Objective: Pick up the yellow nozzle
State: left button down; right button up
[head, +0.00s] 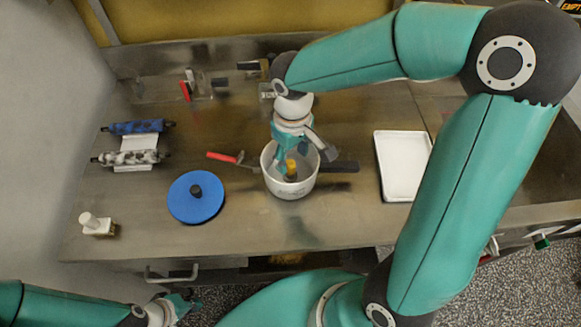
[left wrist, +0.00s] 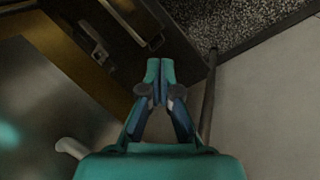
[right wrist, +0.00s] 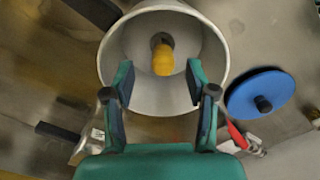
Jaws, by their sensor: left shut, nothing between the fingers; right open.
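The yellow nozzle (head: 291,167) is inside a white pot (head: 290,191) near the middle of the worktop. In the right wrist view the yellow nozzle (right wrist: 163,59) stands out from a dark part within the pot (right wrist: 117,50). My right gripper (head: 302,155) points down over the pot. Its fingers (right wrist: 158,78) are open, one on each side of the nozzle's line, with nothing between them; whether they touch it I cannot tell. My left gripper (head: 190,302) is low at the front left, away from the worktop; its fingertips (left wrist: 160,66) are together and empty.
A blue disc with a black knob (head: 197,206) lies left of the pot. A red-handled tool (head: 222,157) lies beside the pot, whose dark handle (head: 342,167) points right. A white tray (head: 403,165) is further right. Rollers (head: 137,127) and a white-knobbed block (head: 97,226) are at left.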

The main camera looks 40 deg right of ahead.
aim_at(290, 162)
jog(key=shift+w+a+f+p, duration=0.15)
jog(key=shift+f+p, duration=0.3)
jog(key=shift+f, duration=2.2)
grip_shut()
